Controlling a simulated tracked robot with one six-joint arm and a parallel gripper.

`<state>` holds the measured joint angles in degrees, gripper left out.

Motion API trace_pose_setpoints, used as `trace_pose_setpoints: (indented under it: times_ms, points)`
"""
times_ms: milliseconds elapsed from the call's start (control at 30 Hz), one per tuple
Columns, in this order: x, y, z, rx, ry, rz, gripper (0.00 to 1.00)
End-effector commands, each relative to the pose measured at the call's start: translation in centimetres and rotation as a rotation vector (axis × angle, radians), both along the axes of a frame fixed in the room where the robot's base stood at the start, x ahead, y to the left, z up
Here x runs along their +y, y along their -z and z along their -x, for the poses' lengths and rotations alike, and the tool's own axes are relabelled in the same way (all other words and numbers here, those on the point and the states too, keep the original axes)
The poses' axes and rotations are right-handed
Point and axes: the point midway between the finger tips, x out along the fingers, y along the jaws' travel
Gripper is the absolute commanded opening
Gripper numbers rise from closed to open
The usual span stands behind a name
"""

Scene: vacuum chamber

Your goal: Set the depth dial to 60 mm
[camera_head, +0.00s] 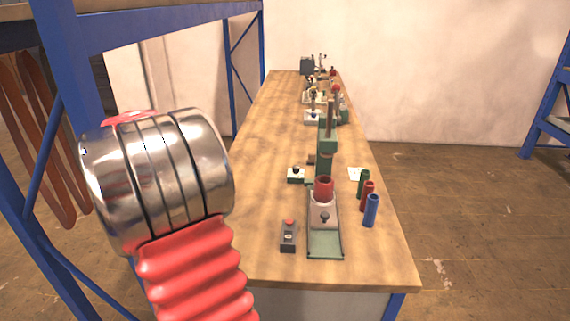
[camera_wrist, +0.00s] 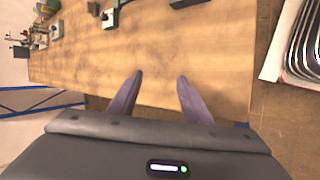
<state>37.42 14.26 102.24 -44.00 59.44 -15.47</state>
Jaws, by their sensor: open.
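A small pale box with a dark round knob (camera_head: 296,174), which may be the depth dial, sits on the wooden bench left of the green machine column. Its scale and setting are too small to read. A green press-like machine (camera_head: 327,150) stands behind a red cup (camera_head: 323,188) on a grey block (camera_head: 322,206) that bears another dark knob (camera_head: 324,217). My gripper (camera_wrist: 160,78) shows in the wrist view, its two purple-grey fingers apart and empty over bare bench top. The head view shows my arm at left, but not the fingers.
A dark switch box with a red button (camera_head: 289,235) lies at the front of the bench (camera_head: 262,255). Green (camera_head: 363,183), red (camera_head: 367,195) and blue (camera_head: 371,210) cylinders stand at right. More apparatus (camera_head: 316,95) fills the far end. A blue rack (camera_head: 75,65) stands left.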

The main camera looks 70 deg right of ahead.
Motion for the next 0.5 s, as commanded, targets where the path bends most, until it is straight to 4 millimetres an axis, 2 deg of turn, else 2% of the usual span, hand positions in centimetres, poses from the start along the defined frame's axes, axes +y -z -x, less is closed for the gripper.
trace_pose_setpoints:
  times_ms: [33, 100, 500]
  points:
    - [-1.9, 0.7, 0.5, 0.043, -0.001, 0.011, 0.44]
    - [-4.3, 1.3, 1.1, 0.106, -0.012, 0.03, 0.44]
    - [-17.2, 5.2, 4.7, 0.517, -0.123, 0.124, 0.44]
